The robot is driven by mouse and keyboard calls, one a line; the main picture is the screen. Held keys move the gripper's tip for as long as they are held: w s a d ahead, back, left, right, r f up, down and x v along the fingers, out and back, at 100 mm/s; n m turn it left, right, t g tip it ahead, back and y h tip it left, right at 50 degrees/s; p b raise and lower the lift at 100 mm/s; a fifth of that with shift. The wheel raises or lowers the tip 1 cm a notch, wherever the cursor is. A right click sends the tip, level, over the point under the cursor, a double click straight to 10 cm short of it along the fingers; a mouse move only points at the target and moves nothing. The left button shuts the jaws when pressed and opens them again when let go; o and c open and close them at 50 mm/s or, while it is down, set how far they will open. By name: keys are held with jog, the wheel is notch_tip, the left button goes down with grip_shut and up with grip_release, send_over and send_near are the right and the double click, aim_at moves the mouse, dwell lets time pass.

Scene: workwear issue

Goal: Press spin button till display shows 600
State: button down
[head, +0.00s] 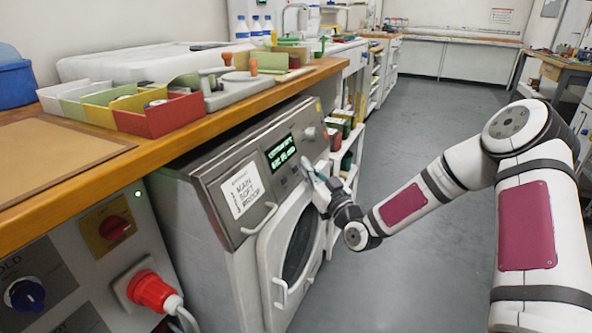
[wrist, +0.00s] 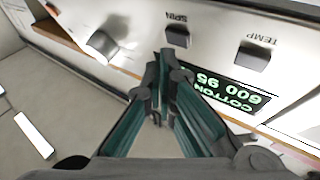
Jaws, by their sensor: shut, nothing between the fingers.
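The washing machine (head: 225,215) stands under the wooden worktop, with its control panel facing my arm. Its lit display (head: 281,152) is too small to read in the head view. In the wrist view the display (wrist: 232,88) appears turned over and reads COTTON, with 600 and 95. The dark square spin button (wrist: 178,38), labelled SPIN, is just beyond my fingertips. The similar TEMP button (wrist: 252,57) is to its right. My gripper (wrist: 166,62) is shut and empty, pointing at the panel by the spin button; I cannot tell if it touches. It also shows in the head view (head: 310,170).
A round knob (wrist: 103,43) sits left of the spin button in the wrist view. The round door (head: 300,245) and its handle are below the panel. The worktop edge (head: 180,140) overhangs the machine. Grey floor (head: 410,120) is clear at the right.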

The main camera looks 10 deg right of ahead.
jog(key=shift+s+d, duration=0.1)
jog(key=shift+d, duration=0.05)
jog(key=shift+s+d+r+p, duration=0.1)
jog(key=shift+s+d+r, duration=0.15)
jog(key=shift+s+d, duration=0.3)
jog(key=shift+s+d+r+p, duration=0.1)
jog(key=shift+s+d+r, duration=0.25)
jog(key=shift+d, duration=0.35)
jog(key=shift+s+d+r+p, duration=0.1)
jog(key=shift+s+d+r, duration=0.05)
jog(key=shift+s+d, duration=0.4)
jog(key=shift+w, duration=0.1)
dwell(0.4)
